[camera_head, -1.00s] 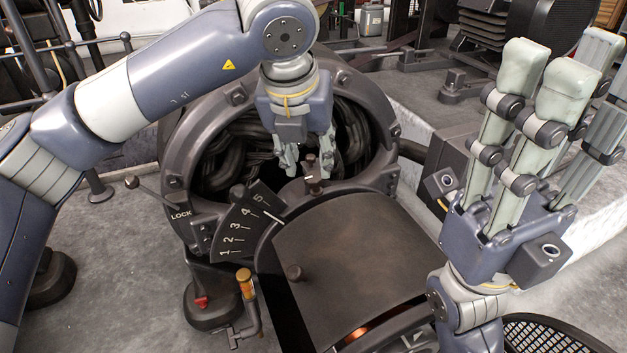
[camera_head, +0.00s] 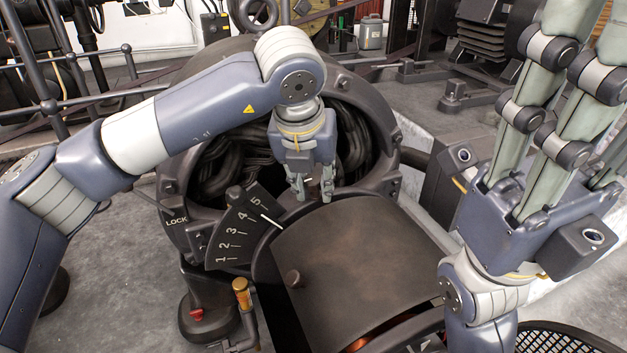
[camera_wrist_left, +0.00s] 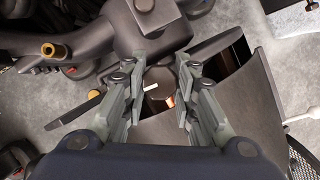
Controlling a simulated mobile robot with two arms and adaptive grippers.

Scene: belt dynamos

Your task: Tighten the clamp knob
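The clamp knob (camera_wrist_left: 160,80) is dark and round with a white mark. In the left wrist view it lies between the fingers of my left gripper (camera_wrist_left: 163,72), with narrow gaps seeming to show on both sides. In the head view my left gripper (camera_head: 312,190) points down at the top edge of the curved dark cover (camera_head: 350,255), and its fingers mostly hide the knob. The gripper looks open around the knob; firm contact is not visible. My right gripper (camera_head: 590,70) is raised at the right, fingers spread upward, open and empty.
The round dynamo housing (camera_head: 170,190) holds thick dark cables. A numbered scale plate (camera_head: 235,235) with a white pointer and a LOCK label sits left of the cover. An amber-handled lever (camera_head: 241,291) is below. A black mesh basket (camera_head: 560,340) is lower right.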

